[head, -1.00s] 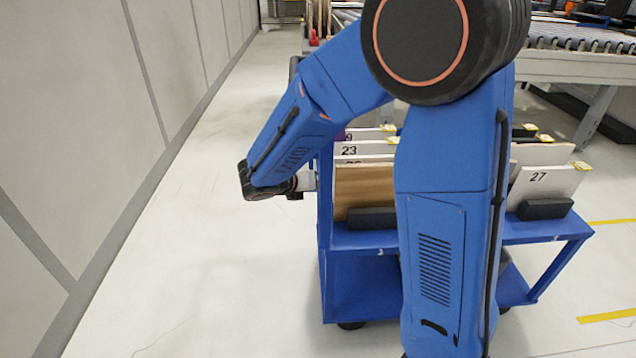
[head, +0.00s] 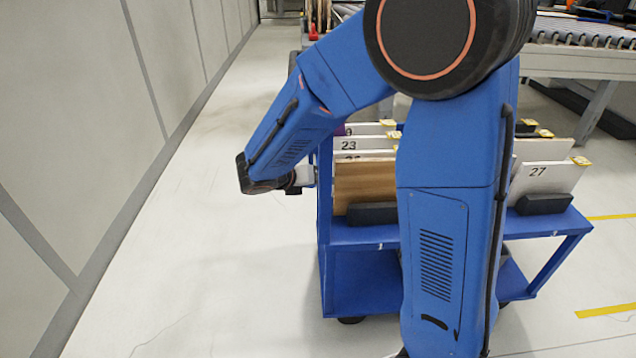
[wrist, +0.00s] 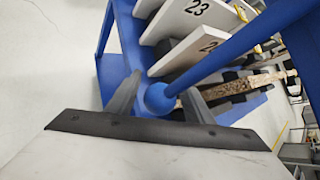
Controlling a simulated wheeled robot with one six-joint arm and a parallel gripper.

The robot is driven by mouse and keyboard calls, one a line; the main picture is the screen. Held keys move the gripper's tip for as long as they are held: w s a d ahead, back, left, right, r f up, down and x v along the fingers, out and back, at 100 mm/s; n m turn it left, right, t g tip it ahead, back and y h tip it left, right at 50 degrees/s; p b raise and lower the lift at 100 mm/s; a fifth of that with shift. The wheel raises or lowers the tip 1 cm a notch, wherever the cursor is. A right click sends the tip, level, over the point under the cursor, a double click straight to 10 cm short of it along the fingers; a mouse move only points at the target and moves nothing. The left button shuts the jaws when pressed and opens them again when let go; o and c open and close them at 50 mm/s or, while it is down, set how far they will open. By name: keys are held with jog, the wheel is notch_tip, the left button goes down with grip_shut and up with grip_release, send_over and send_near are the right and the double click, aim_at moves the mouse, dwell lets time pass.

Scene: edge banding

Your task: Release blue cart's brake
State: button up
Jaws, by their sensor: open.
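The blue cart (head: 345,280) stands in front of me, partly hidden behind my arm. In the wrist view its blue frame (wrist: 107,50) lies at the upper left. A blue bar with a round blue knob (wrist: 159,98) at its end runs toward the upper right. My gripper (wrist: 160,95) has its two dark fingers apart, one on each side of the knob. I cannot tell whether either finger touches it. In the head view my gripper (head: 306,177) is at the cart's left end, mostly hidden. I cannot make out any part as the brake for certain.
Numbered panels (head: 546,178) stand upright on the cart, with a brown board (head: 364,182) in front. A grey wall (head: 95,130) runs along the left, with clear floor (head: 190,240) before it. A roller conveyor (head: 580,35) stands behind at the right.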

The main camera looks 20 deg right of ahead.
jog(key=v, duration=1.7)
jog(key=shift+w+a, duration=0.1)
jog(key=c, duration=0.7)
jog(key=shift+w+f+m, duration=0.1)
jog(key=shift+f+m, duration=0.05)
jog(key=shift+m, duration=0.15)
grip_shut()
jog(key=w+a+f+m+h, duration=0.1)
jog(key=w+f+m+h, duration=0.15)
jog(key=m, duration=0.75)
jog(key=w+a+f+m+h, duration=0.15)
jog(key=w+f+m, duration=0.25)
jog(key=m, duration=0.6)
jog(key=d+f, duration=0.1)
jog(key=d, duration=0.8)
jog(key=shift+w+f+y, duration=0.3)
jog(key=shift+f+y, duration=0.1)
